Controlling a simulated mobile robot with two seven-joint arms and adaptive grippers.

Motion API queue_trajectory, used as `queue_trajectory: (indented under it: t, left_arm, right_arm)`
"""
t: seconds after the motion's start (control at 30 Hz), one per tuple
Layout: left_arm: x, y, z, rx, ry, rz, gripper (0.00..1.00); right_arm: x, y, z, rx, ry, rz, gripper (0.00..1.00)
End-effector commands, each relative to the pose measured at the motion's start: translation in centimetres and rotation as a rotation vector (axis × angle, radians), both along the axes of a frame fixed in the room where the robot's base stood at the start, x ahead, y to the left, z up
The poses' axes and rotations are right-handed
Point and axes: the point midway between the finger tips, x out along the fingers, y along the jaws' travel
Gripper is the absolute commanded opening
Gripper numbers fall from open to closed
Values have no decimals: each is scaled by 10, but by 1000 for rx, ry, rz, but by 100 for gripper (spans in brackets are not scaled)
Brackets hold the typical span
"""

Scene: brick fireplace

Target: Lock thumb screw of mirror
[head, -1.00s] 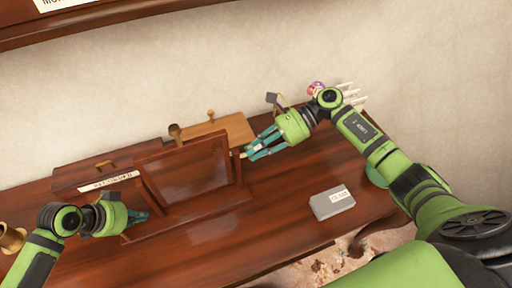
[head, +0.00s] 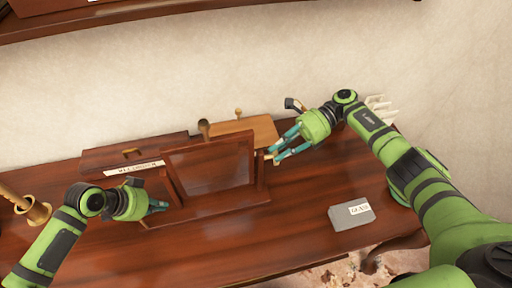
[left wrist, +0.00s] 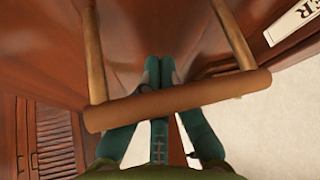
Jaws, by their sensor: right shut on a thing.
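The mirror (head: 210,168) stands tilted in a dark wooden frame on the desk. A small brass thumb screw (head: 268,156) shows at its right post. My right gripper (head: 274,150) reaches in from the right and is shut on the thumb screw, its two fingers partly spread around it. My left gripper (head: 163,207) is low at the left of the mirror's base. In the left wrist view its fingertips (left wrist: 160,66) are together, with nothing visible between them. A brown bar (left wrist: 180,101) on two posts crosses in front of that camera.
A grey labelled box (head: 349,216) lies on the desk at the right. A labelled wooden box (head: 105,157) stands behind the mirror at the left. A brass holder (head: 38,212) is at the far left. The front desk top (head: 225,240) is clear.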

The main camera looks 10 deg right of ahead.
Motion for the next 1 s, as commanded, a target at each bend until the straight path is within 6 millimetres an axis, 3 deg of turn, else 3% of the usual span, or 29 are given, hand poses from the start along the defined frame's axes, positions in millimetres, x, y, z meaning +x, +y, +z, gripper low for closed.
queue_trajectory:
  t: [0.4, 1.0]
  left_arm:
    - [0, 2, -2, 4, 2, 1, 0]
    - [0, 2, -2, 4, 2, 1, 0]
  right_arm:
    - [3, 0, -2, -5, 247, 2, 0]
    - [2, 0, -2, -7, 303, 3, 0]
